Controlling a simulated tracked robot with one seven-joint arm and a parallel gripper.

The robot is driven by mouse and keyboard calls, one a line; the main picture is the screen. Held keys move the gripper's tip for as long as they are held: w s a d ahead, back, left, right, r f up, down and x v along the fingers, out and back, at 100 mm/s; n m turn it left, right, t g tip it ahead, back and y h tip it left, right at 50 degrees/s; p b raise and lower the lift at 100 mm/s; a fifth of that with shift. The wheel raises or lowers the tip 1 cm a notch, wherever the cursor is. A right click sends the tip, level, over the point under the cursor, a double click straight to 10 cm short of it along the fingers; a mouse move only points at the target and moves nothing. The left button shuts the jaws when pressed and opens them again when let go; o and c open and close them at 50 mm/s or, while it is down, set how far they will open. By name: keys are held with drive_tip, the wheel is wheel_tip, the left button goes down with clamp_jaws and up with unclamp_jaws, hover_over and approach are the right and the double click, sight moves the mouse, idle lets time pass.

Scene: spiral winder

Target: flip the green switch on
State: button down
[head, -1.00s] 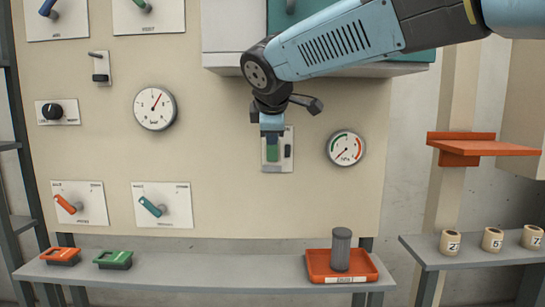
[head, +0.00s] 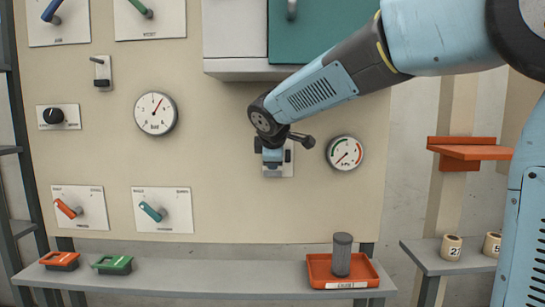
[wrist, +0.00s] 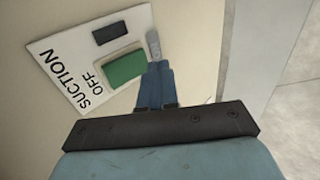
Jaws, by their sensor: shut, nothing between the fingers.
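The green switch (wrist: 125,68) is a green rocker on a white plate (wrist: 72,62) lettered SUCTION and OFF in the wrist view. A dark rectangular piece (wrist: 111,32) and a small grey piece (wrist: 153,45) sit on the plate beside it. My gripper (wrist: 159,66) is shut and empty. Its blue fingertips are at the side of the green rocker, overlapping its edge in the picture; I cannot tell whether they touch. In the head view my gripper (head: 272,158) is in front of the plate (head: 285,172) and hides the green rocker.
A round gauge (head: 346,153) is close to the right of the plate, and another gauge (head: 156,113) is farther left. A cabinet (head: 235,60) juts out above. An orange tray (head: 319,266) with a grey cylinder (head: 342,255) stands on the shelf below.

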drive_tip(key=shift+w+f, duration=0.15)
drive_tip(key=shift+w, duration=1.15)
drive_tip(key=shift+w+f, duration=0.1)
drive_tip(key=shift+w, duration=0.1)
